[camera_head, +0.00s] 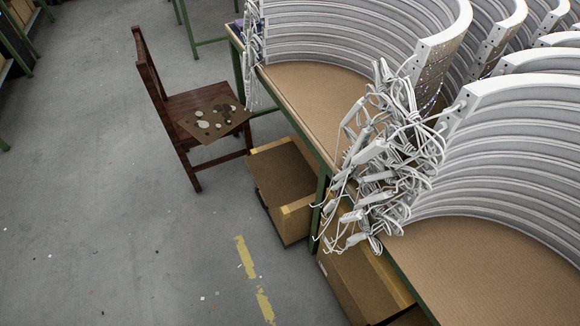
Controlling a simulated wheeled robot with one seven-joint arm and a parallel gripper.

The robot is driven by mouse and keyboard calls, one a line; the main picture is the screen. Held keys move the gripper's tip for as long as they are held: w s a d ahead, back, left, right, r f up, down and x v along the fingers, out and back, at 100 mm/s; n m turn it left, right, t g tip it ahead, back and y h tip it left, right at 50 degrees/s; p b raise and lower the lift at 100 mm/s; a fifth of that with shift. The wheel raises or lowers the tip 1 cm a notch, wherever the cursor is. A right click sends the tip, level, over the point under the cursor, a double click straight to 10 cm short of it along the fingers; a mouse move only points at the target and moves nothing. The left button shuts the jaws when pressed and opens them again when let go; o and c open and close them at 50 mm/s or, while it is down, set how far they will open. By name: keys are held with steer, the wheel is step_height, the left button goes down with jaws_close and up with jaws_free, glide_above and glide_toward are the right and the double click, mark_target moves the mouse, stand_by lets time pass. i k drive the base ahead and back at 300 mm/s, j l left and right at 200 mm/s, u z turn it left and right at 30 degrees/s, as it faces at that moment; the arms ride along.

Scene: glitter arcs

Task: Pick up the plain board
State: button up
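A thin brown board (206,137) lies on the seat of a dark wooden chair (188,100) at the upper left. Its right corner sticks out past the seat. Several small round pale and dark discs, or disc-like marks, show on it, so I cannot tell whether it is the plain board. No other loose board stands out clearly. My gripper is not in view.
Green-framed tables with brown tops (470,265) fill the right, carrying stacked white arcs (520,150). Tangled white cables (385,165) hang over the near edge. Cardboard boxes (280,185) sit below. The grey floor (110,220) at left is largely clear.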

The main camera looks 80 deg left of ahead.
mark_target(282, 175)
steer(key=k+j+u, duration=0.3)
steer(key=k+j, duration=0.15)
steer(key=j, duration=0.2)
steer(key=k+j+u, duration=0.15)
steer(key=j, duration=0.25)
steer(key=k+u, duration=0.1)
steer(key=u, duration=1.35)
steer(key=i+j+z, duration=0.1)
steer(key=z, duration=0.85)
steer(key=j+z, duration=0.25)
steer(key=j, duration=0.2)
steer(key=j+z, duration=0.3)
steer(key=j, duration=0.15)
steer(key=k+j+z, duration=0.25)
steer(key=j, duration=0.15)
steer(key=j+z, duration=0.25)
steer(key=j, duration=0.2)
steer(key=k+j, duration=0.1)
steer(key=j, duration=0.25)
steer(key=k+j, duration=0.15)
steer(key=j, duration=0.2)
steer(key=k+j, duration=0.1)
steer(key=j, duration=0.25)
steer(key=k+j, duration=0.15)
steer(key=j, duration=0.2)
steer(key=z, duration=0.05)
